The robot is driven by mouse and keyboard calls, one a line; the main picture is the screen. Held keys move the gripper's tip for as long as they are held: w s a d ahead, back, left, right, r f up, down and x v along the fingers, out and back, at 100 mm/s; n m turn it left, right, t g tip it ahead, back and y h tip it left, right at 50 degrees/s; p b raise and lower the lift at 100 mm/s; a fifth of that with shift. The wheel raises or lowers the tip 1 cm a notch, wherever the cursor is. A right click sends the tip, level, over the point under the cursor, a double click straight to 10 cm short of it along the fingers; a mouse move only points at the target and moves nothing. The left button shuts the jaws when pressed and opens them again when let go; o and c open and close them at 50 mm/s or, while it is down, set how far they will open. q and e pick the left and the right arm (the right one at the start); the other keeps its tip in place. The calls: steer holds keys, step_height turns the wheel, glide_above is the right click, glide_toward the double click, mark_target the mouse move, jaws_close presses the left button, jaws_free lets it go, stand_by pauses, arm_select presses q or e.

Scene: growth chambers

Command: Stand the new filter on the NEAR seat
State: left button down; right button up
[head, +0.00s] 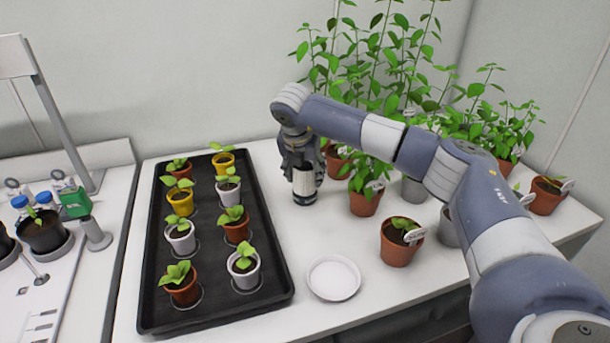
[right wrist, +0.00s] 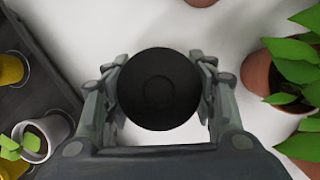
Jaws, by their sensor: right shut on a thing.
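My right gripper (head: 303,158) points down and is shut around the filter (head: 304,188), a short upright cylinder with a white side and dark ends. In the right wrist view the filter's round black top (right wrist: 158,88) sits between the two fingers. The filter is over the white bench, right of the black tray. I cannot tell whether its base touches the bench. No seat is clearly recognisable in these views. My left gripper is not in view.
A black tray (head: 150,293) holds several small potted seedlings. An empty white saucer (head: 333,278) lies in front of the filter. Potted plants crowd the right, including a labelled terracotta pot (head: 398,248). Left stands another bench with a dark pot (head: 45,233) and a green box (head: 75,203).

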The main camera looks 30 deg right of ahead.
steer(key=shift+r, duration=0.1)
steer(key=o, duration=1.1)
steer(key=shift+o, duration=0.2)
